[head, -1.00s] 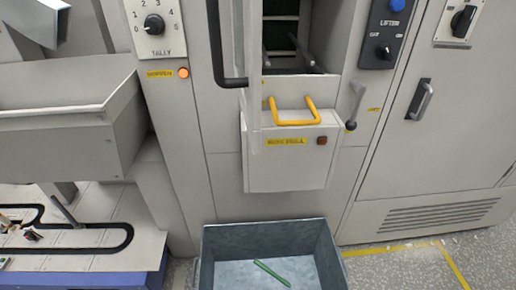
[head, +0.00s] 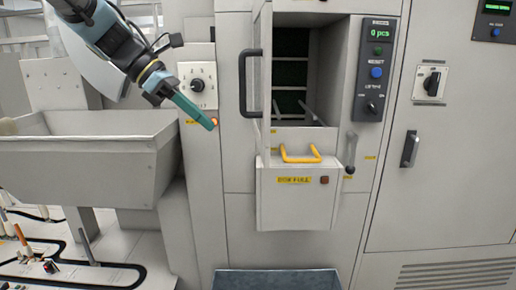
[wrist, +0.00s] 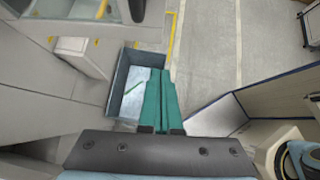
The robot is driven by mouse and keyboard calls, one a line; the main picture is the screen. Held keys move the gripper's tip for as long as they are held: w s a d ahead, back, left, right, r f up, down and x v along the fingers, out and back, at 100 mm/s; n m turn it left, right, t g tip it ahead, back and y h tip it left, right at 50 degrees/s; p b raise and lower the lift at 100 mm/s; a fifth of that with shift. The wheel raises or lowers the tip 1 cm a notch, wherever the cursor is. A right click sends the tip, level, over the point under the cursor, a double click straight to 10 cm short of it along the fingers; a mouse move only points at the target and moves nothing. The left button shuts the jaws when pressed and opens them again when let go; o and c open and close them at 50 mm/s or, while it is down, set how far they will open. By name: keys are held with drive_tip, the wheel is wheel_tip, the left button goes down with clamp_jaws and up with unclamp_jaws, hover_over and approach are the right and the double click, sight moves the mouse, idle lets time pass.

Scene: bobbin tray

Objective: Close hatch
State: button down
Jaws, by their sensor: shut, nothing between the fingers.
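The hatch (head: 264,75) is a narrow pale grey door, seen nearly edge-on. It stands open at the left side of a dark opening (head: 292,70) with shelves inside. A black bar handle (head: 244,84) is on its left face. My gripper (head: 211,124) is at the left in the head view, its teal fingers together and empty, pointing down and right. In the picture it lies left of and below the handle, with a gap between them. In the wrist view my gripper (wrist: 160,74) shows above the floor and the bin; I cannot make out the hatch there.
A grey box with a yellow handle (head: 300,158) juts out below the opening. A small lever (head: 350,150) is to its right. A blue-grey bin (wrist: 118,92) stands on the floor below. A grey trough (head: 80,150) is at the left. Clear floor (wrist: 210,60) shows right of the bin.

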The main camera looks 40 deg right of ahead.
sight(264, 156)
drive_tip(key=shift+s+d+f+p, duration=0.45)
drive_tip(key=shift+s+d+f, duration=0.5)
drive_tip(key=shift+d, duration=0.4)
drive_tip(key=shift+s+d+f+p, duration=0.4)
drive_tip(key=shift+s+d+f, duration=0.5)
drive_tip(key=shift+d, duration=0.4)
drive_tip(key=shift+s+d+f+p, duration=0.45)
drive_tip(key=shift+s+d+f, duration=0.35)
drive_tip(key=shift+d+f, duration=0.4)
drive_tip(key=shift+d+r, duration=0.15)
drive_tip(key=shift+d, duration=0.05)
